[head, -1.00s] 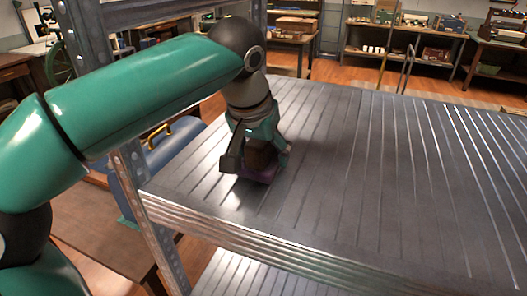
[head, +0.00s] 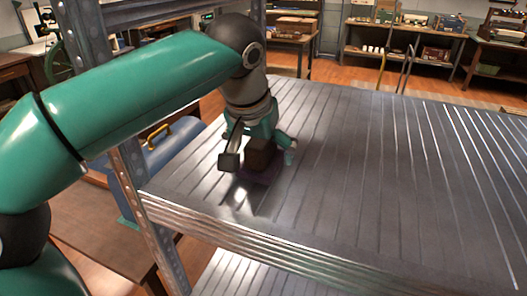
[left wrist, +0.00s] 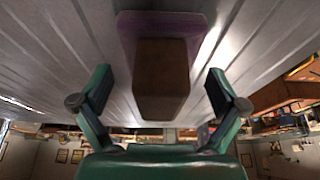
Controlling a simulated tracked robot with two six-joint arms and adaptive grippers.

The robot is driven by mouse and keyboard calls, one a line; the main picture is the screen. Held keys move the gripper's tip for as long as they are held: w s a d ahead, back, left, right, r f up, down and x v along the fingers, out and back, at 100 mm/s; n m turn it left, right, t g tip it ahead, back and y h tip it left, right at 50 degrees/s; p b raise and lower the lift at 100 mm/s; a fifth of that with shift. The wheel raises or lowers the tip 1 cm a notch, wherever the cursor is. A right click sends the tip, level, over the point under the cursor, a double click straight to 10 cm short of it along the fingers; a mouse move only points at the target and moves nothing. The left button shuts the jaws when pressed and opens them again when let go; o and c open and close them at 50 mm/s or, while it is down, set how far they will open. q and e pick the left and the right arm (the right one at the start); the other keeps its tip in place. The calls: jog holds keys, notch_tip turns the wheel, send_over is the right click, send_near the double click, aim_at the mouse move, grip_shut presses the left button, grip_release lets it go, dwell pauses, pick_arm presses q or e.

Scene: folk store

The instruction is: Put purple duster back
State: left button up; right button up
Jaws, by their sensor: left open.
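The purple duster lies on the ribbed metal shelf (head: 370,180), its purple pad (head: 262,172) down and its brown block (head: 258,154) on top. In the left wrist view the purple pad (left wrist: 128,38) shows behind the brown block (left wrist: 162,80). My left gripper (head: 259,160) is around the duster from above, its fingers spread. In the left wrist view the left gripper (left wrist: 162,92) is open, one finger on each side of the block, with a visible gap on both sides. My right gripper is not in view.
A metal upright (head: 145,205) stands at the shelf's left corner, close to my left arm. A blue case with a yellow handle (head: 165,155) sits beyond it. The shelf to the right is bare.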

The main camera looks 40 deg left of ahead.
aim_at(256, 145)
pick_arm(q)
jog(key=v, duration=0.7)
jog(key=shift+p, duration=0.35)
